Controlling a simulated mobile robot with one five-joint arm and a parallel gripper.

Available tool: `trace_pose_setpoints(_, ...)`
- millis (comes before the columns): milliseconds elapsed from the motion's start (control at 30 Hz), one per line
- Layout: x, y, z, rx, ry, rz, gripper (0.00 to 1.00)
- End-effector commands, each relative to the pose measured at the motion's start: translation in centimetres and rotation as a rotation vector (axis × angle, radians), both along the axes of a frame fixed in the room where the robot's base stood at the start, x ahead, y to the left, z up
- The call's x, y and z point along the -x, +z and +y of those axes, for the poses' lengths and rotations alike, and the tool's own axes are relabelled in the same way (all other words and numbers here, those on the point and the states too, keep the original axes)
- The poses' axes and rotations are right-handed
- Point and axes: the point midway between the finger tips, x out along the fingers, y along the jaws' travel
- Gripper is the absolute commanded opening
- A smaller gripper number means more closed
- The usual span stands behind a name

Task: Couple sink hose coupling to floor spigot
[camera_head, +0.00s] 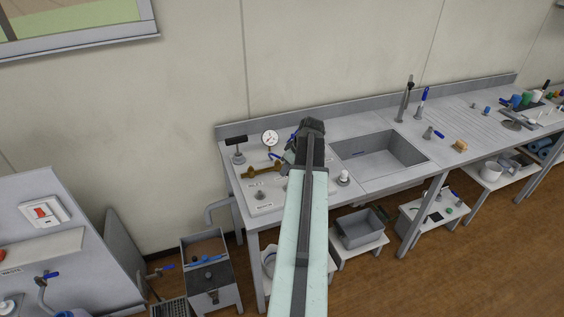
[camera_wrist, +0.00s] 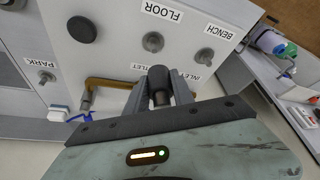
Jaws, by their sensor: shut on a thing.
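The labelled grey panel (camera_wrist: 110,50) shows in the wrist view, with several short spigots. The grey floor spigot (camera_wrist: 152,42) stands upright beside the FLOOR label, just beyond my gripper. My gripper (camera_wrist: 159,92) is shut on a dark, round-ended cylinder, which looks like the sink hose coupling (camera_wrist: 160,76). A gap seems to lie between the coupling and the spigot, but depth is hard to judge. In the head view my gripper (camera_head: 309,130) is over the bench's left part, left of the sink; my arm hides much of it. The hose cannot be made out.
The bench spigot (camera_wrist: 205,55) and park spigot (camera_wrist: 45,77) stand nearby. A brass pipe (camera_head: 262,172) runs close to my gripper. A pressure gauge (camera_head: 270,138) and black T-handle (camera_head: 236,141) stand at the back left. The sink (camera_head: 380,156) is at right.

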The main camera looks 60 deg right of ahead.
Motion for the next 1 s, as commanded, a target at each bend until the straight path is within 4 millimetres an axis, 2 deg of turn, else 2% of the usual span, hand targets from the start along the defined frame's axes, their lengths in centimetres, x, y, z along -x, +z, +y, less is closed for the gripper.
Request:
trace_pose_setpoints(300,0.9,-0.1,-0.6,-0.001,-0.015,0.000,0.00)
trace_pose_setpoints(733,0.9,-4.1,-0.6,0.000,-0.016,0.000,0.00)
trace_pose_setpoints(1000,0.9,-4.2,-0.6,0.000,-0.016,0.000,0.00)
